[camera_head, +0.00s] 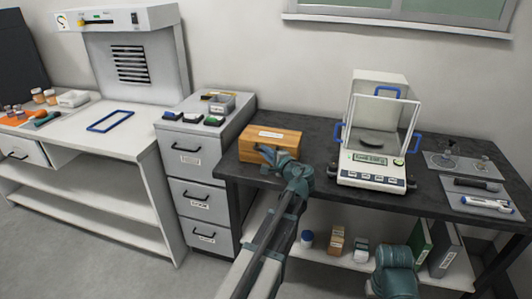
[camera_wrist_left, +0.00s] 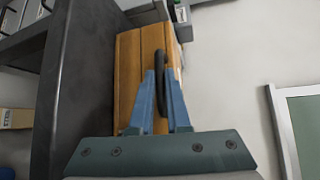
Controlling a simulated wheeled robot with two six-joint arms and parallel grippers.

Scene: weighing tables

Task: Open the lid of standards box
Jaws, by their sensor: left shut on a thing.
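The standards box (camera_head: 288,140) is a wooden box with a white label on top, at the left end of the dark table. Its lid looks closed in the head view. In the left wrist view the box (camera_wrist_left: 127,75) shows its plank-like wooden faces and a dark curved handle (camera_wrist_left: 160,72). My left gripper (camera_head: 266,153) is at the box's front side, and its blue fingers (camera_wrist_left: 161,78) are shut on the handle. The fingers partly hide the handle. My right gripper is not in view.
A balance with a glass draft shield (camera_head: 375,130) stands right of the box on the dark table (camera_head: 325,130). A grey drawer cabinet (camera_head: 190,185) adjoins on the left. The shelf below holds bottles, boxes and binders.

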